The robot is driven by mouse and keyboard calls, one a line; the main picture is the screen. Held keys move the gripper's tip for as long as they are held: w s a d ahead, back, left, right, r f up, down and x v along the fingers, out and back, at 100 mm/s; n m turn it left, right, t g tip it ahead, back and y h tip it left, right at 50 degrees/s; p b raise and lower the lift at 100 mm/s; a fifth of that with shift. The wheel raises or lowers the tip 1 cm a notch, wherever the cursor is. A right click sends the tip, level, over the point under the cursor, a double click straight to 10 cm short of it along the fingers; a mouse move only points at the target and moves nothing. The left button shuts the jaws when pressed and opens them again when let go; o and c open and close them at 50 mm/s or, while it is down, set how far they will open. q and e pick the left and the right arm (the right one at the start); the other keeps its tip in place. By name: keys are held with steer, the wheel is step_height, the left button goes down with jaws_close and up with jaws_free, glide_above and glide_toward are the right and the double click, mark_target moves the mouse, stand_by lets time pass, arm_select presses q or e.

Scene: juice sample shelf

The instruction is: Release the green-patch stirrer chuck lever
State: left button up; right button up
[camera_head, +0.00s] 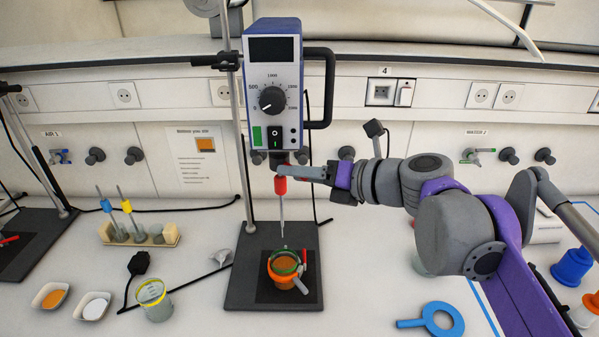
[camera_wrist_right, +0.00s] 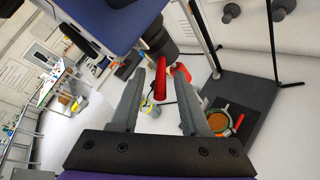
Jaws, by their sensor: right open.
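The stirrer (camera_head: 273,90) is a blue-and-white box with a green patch (camera_head: 257,136) low on its panel, clamped to a stand. Beneath it a red collar (camera_head: 280,186) sits above a thin shaft (camera_head: 282,215) that points down to a cup. The red chuck lever (camera_wrist_right: 159,80) sticks out toward the camera in the right wrist view. My right gripper (camera_head: 299,172) is at the chuck from the right. Its open fingers lie on either side of the lever, with gaps visible. In the head view the fingers mostly hide the lever. My left gripper is not in view.
An orange-rimmed cup (camera_head: 284,272) with brown contents stands on the stand's dark base (camera_head: 240,285). A beaker (camera_head: 154,299), two small dishes and a holder with blue and yellow tools are left. The stand post (camera_head: 236,120) rises behind.

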jaws_close()
stand_by(1.4)
